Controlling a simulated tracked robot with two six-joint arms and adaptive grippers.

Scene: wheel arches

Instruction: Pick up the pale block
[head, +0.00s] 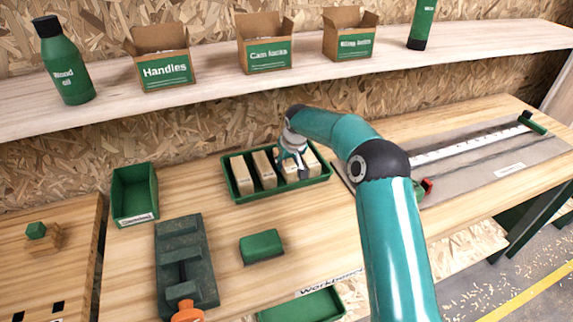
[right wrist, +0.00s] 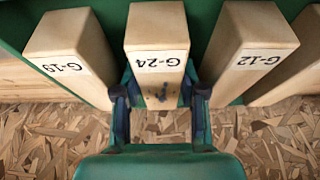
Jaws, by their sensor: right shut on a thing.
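Several pale blocks stand side by side in a green tray (head: 283,191) on the workbench. In the right wrist view the middle pale block (right wrist: 157,38) is labelled G-24. A block labelled G-19 (right wrist: 70,37) is on its left and one labelled G-12 (right wrist: 251,33) on its right. My right gripper (head: 293,168) is over the tray, at the third block from the left. Its fingers (right wrist: 160,92) are shut on the G-24 block, one on each side. The block is still among the others; whether it is off the tray floor is hidden. My left gripper is out of view.
An empty green bin (head: 134,194) stands left of the tray, with a dark green fixture (head: 184,262) and a green block (head: 262,246) in front. A shelf (head: 210,92) with cartons and bottles runs behind. A grey mat (head: 470,160) lies at right.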

